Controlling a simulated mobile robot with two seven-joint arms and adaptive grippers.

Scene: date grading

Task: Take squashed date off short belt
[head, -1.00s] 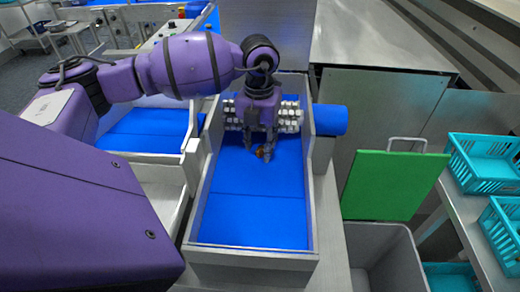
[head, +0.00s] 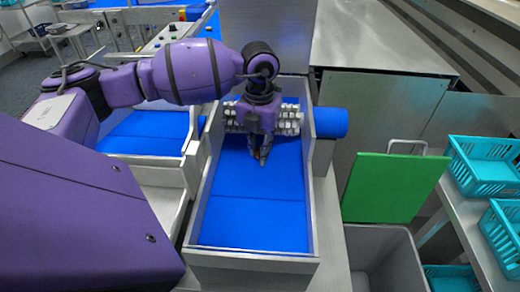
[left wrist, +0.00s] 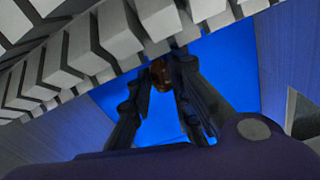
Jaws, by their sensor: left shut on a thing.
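The short belt (head: 255,215) is a blue surface between grey metal side walls, in the middle of the head view. My left gripper (head: 259,158) points down over the belt's far part, just in front of the row of white blocks. It is shut on the date. In the left wrist view the brown date (left wrist: 160,74) sits between the two dark fingertips, with blue belt behind it. In the head view the fingers mostly hide the date. I cannot tell whether it touches the belt. My right gripper is not in view.
White blocks (head: 290,122) hang across the belt's far end, close to my left gripper. A green lid (head: 385,187) stands over a grey bin (head: 375,245) at the right. Turquoise baskets (head: 487,160) stand on a shelf further right. The near part of the belt is clear.

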